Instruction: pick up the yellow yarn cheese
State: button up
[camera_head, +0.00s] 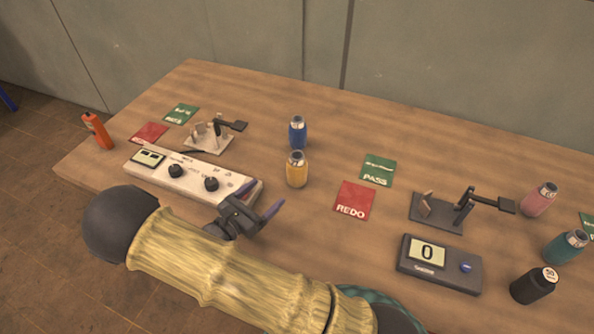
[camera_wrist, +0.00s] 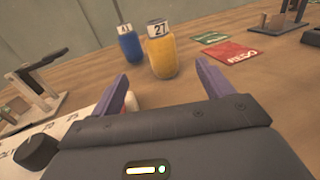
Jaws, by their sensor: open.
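The yellow yarn cheese (camera_head: 296,170) stands upright on the wooden table, near its middle. In the wrist view the yellow yarn cheese (camera_wrist: 162,54) stands ahead, in line with the gap between my fingers, with a white label reading 27 at its top. My gripper (camera_head: 261,199) is open and empty, in front of the yellow yarn cheese and apart from it. Its two purple fingers (camera_wrist: 160,80) are spread in the wrist view. A blue yarn cheese (camera_head: 297,133) stands just behind the yellow one; it shows to the left in the wrist view (camera_wrist: 130,45).
A white control box (camera_head: 190,178) with knobs lies left of my gripper. Red REDO (camera_head: 355,201) and green PASS (camera_head: 377,170) cards lie flat to the right. Beyond them are a dark stand (camera_head: 445,212), a scale display (camera_head: 440,264), and pink (camera_head: 539,199), teal (camera_head: 566,247) and black (camera_head: 534,286) items.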

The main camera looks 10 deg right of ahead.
aim_at(290, 172)
jog(key=p+x, duration=0.1)
jog(key=x, duration=0.9)
jog(key=x, duration=0.5)
jog(key=shift+w+d+p, duration=0.15)
jog(key=shift+d+p, duration=0.2)
jog(key=shift+p, duration=0.05)
jog(key=c, duration=1.1)
jog(key=shift+r, duration=0.1)
notch_tip(290, 172, up, 10)
jog(key=shift+f, duration=0.1)
